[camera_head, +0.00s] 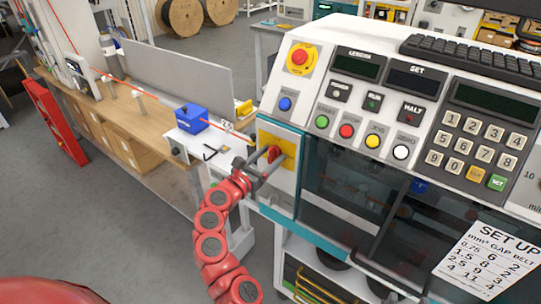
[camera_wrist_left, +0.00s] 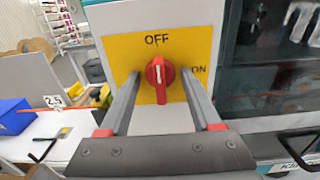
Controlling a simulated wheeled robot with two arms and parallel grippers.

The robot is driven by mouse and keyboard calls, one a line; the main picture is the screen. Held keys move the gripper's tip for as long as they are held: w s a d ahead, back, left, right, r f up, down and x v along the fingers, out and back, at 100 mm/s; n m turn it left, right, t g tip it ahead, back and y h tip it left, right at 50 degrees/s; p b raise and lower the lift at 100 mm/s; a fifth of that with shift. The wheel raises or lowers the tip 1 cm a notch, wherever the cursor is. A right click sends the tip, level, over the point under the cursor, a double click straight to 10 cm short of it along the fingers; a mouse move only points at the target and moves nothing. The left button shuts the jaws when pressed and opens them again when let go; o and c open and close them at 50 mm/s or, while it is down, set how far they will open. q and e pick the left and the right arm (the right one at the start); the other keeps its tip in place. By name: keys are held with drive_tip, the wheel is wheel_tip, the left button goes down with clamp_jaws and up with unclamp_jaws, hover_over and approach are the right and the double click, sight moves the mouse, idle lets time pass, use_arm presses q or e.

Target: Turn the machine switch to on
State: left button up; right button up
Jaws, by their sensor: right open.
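The machine switch is a red rotary knob (camera_head: 274,153) on a yellow plate (camera_head: 289,147) at the left end of the machine front. In the left wrist view the knob (camera_wrist_left: 160,82) stands upright, with its white mark at the top towards the word OFF; the word ON is to the right. My left gripper (camera_head: 266,161) is at the knob. In the left wrist view its fingers (camera_wrist_left: 161,77) are open, one on each side of the knob, with yellow plate showing between. My right gripper is not in view.
The machine's panel has a red emergency button (camera_head: 299,57), coloured push buttons and a keypad (camera_head: 480,145). A dark window (camera_head: 340,190) lies right of the switch. A blue box (camera_head: 191,118) and a wooden bench (camera_head: 125,125) stand to the left.

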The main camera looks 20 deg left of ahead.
use_arm(q)
drive_tip(key=c, duration=0.7)
drive_tip(key=shift+f+m+b, duration=0.1)
drive_tip(key=shift+m+b, duration=0.3)
drive_tip(key=shift+b, duration=0.05)
drive_tip(key=shift+m+b, duration=1.65)
drive_tip(key=shift+m, duration=0.45)
drive_tip(key=shift+m+b, duration=1.9)
drive_tip(key=shift+m, duration=0.2)
drive_tip(key=shift+m+b, duration=1.85)
drive_tip(key=shift+m, duration=0.05)
drive_tip(key=shift+m+b, duration=2.2)
drive_tip(key=shift+b, duration=0.35)
drive_tip(key=o, duration=0.9)
